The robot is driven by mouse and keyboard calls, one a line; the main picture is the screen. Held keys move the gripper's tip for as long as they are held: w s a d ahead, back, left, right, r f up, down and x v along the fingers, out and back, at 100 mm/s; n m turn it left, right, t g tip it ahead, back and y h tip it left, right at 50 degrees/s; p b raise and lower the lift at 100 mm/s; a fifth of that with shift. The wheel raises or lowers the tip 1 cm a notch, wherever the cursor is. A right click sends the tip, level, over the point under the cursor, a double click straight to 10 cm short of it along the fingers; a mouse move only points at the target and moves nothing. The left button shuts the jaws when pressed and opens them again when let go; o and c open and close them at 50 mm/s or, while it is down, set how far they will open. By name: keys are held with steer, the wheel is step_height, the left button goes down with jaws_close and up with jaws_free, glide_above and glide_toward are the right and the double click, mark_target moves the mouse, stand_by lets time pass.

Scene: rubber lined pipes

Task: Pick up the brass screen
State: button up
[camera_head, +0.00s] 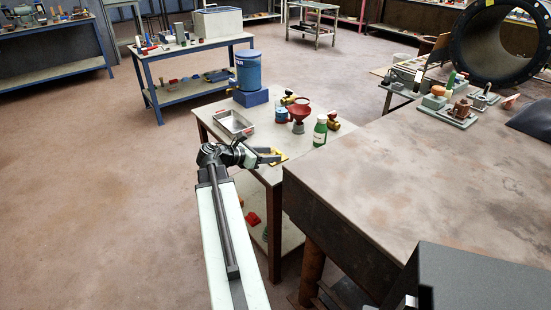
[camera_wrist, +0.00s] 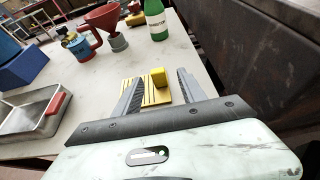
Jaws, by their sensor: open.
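A small yellow slatted plate with a raised yellow block at one end, which looks like the brass screen (camera_wrist: 153,95), lies on the pale tabletop (camera_wrist: 215,75). In the head view the brass screen (camera_head: 281,158) is a small yellow patch near the front right edge of the small table. My gripper (camera_wrist: 158,77) is open, with one finger on each side of the screen in the wrist view. I cannot tell whether the fingers touch it or are above it. In the head view my gripper (camera_head: 268,155) is over that table. The screen's near end is hidden by my gripper.
A metal tray (camera_head: 233,124) with red handles is on the left of the table. A red funnel (camera_head: 299,116), a blue can (camera_head: 281,115) and a green bottle (camera_head: 320,130) stand behind the screen. A large brown workbench (camera_head: 420,180) borders it on the right.

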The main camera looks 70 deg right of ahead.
mark_target(277, 153)
steer(key=b+x, duration=0.1)
steer(key=x, duration=0.4)
steer(key=shift+d+b, duration=0.15)
steer(key=shift+b, duration=0.2)
steer(key=shift+r, duration=0.1)
jaws_close()
steer(key=shift+w+r, duration=0.1)
